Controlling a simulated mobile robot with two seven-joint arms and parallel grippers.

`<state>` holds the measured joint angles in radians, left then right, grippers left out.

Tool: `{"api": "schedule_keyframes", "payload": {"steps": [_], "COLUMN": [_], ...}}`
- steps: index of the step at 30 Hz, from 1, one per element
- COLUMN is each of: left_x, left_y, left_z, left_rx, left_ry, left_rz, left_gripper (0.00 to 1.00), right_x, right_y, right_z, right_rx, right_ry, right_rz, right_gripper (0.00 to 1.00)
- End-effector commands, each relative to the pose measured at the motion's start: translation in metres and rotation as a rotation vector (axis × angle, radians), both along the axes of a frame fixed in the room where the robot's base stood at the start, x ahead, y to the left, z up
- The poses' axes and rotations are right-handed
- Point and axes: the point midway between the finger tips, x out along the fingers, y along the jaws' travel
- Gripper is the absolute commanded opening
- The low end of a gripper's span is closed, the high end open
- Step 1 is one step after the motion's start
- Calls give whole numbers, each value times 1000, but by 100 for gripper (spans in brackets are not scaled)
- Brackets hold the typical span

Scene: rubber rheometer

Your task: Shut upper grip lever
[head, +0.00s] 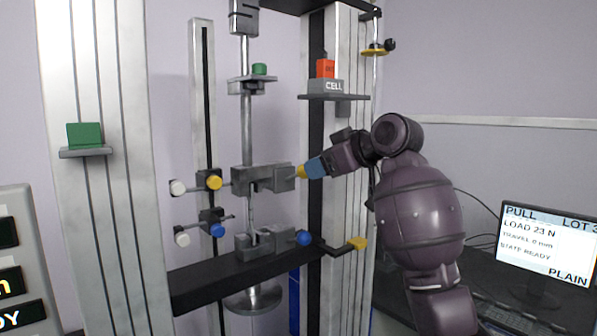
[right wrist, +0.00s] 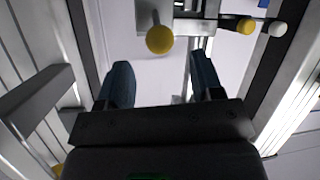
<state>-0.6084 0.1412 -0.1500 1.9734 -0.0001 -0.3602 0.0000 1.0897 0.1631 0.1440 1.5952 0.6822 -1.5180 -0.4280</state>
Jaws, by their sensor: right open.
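The upper grip (head: 258,179) is a grey block on the vertical rod. Its lever ends in a yellow knob (head: 301,171) on the grip's right side, partly covered by my gripper. My right gripper (head: 313,167) is at this knob, coming from the right. In the right wrist view the yellow knob (right wrist: 160,39) lies ahead of and between the two open fingers (right wrist: 161,68), with clear space on both sides. The fingers are not closed on it. Whether the knob is within their reach is hard to tell. My left gripper is out of view.
Below is the lower grip (head: 255,244) with a blue knob (head: 304,238). Another yellow knob (head: 214,180) and a white knob (head: 178,188) stand left of the upper grip. A steel column (head: 345,150) rises behind my gripper. A monitor (head: 549,243) stands at right.

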Motion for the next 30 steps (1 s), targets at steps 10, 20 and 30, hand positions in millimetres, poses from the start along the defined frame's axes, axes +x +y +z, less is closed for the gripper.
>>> {"api": "schedule_keyframes", "payload": {"steps": [10,20,30], "left_x": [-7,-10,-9], "left_y": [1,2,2], "left_z": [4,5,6], "left_rx": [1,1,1], "left_ry": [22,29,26], "left_rz": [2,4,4], "left_gripper": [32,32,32], "right_x": [39,53,53], "right_y": [37,49,49], "right_z": [-20,-29,-29], "right_rx": [1,-1,0], "right_ry": [3,0,0], "right_rz": [1,-1,-1], "right_gripper": [60,60,45]}}
